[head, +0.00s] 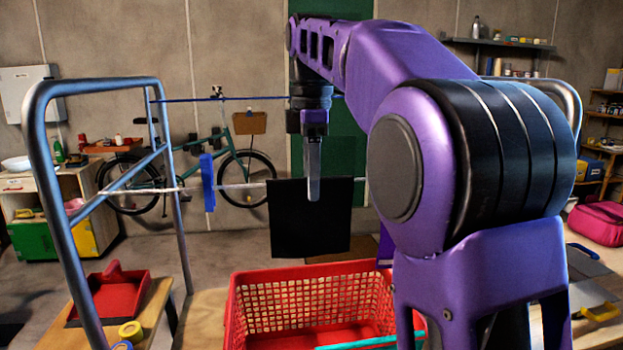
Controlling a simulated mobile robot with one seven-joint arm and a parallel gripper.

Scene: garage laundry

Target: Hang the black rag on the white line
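The black rag (290,225) hangs flat and nearly square in the middle of the head view, above a red basket. Its top edge is level with the white line (245,185), which runs across the metal frame. I cannot tell whether the rag lies over the line or hangs just in front of it. My gripper (313,196) points down, its pale finger overlapping the rag's upper part. The finger shows edge-on, so the gap and any hold on the rag are hidden. A narrow blue cloth (207,182) hangs on the white line to the left.
A blue line (180,100) runs higher on the frame (45,170). The red basket (255,309) stands below the rag. A red dustpan (115,297) lies at left. A bicycle (180,170) stands behind. My arm blocks much of the right side.

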